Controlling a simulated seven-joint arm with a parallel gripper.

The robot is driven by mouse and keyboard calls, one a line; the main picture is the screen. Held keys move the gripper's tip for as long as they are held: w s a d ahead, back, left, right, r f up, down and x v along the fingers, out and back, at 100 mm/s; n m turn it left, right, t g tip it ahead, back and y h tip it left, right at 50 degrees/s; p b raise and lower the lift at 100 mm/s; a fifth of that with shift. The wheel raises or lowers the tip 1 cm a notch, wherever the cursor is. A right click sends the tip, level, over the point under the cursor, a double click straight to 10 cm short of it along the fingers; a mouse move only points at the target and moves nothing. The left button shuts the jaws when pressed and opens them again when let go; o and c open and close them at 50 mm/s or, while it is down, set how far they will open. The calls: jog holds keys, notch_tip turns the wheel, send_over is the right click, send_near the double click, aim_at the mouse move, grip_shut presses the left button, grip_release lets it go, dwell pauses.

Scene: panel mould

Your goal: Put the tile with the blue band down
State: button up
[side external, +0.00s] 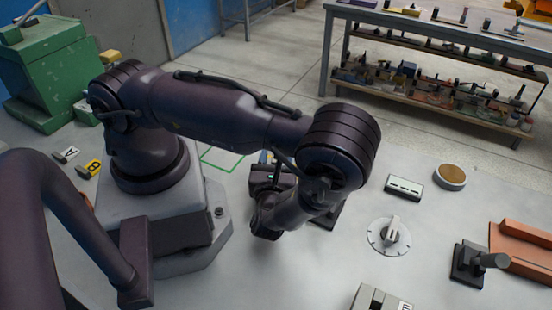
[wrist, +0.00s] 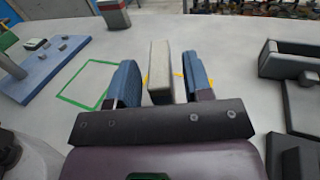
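In the wrist view a pale grey-beige tile (wrist: 160,72) stands on edge between the two blue fingers of my gripper (wrist: 162,80). A gap shows between the tile and each finger, so the gripper looks open around it. No blue band can be seen on the side of the tile facing the camera. Yellow marks (wrist: 180,76) show on the table on both sides of the tile. In the side external view my arm hides the fingers and the tile.
A green outline (wrist: 88,85) lies on the table left of the fingers, with a blue board (wrist: 45,68) beyond it. A dark open holder (wrist: 290,62) stands at right. The side external view shows a dial (side external: 389,236), slotted block (side external: 404,188), round disc (side external: 450,177) and orange tray (side external: 520,252).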

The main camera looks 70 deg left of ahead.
jog(key=shift+r, duration=0.2)
jog(key=v, duration=1.2)
jog(key=shift+s+f, duration=0.1)
jog(key=a+r+n+h, duration=0.2)
jog(key=r+n+h, duration=0.6)
jog(key=r+n, duration=0.3)
jog(key=a+r+n+g+h, duration=0.1)
jog(key=r+n+h, duration=0.7)
jog(key=r, duration=1.1)
jog(key=a+n, duration=0.1)
jog(key=n, duration=0.2)
jog(key=shift+w+a+r+h, duration=0.25)
jog(key=shift+w+a+h, duration=0.05)
jog(key=shift+w, duration=0.05)
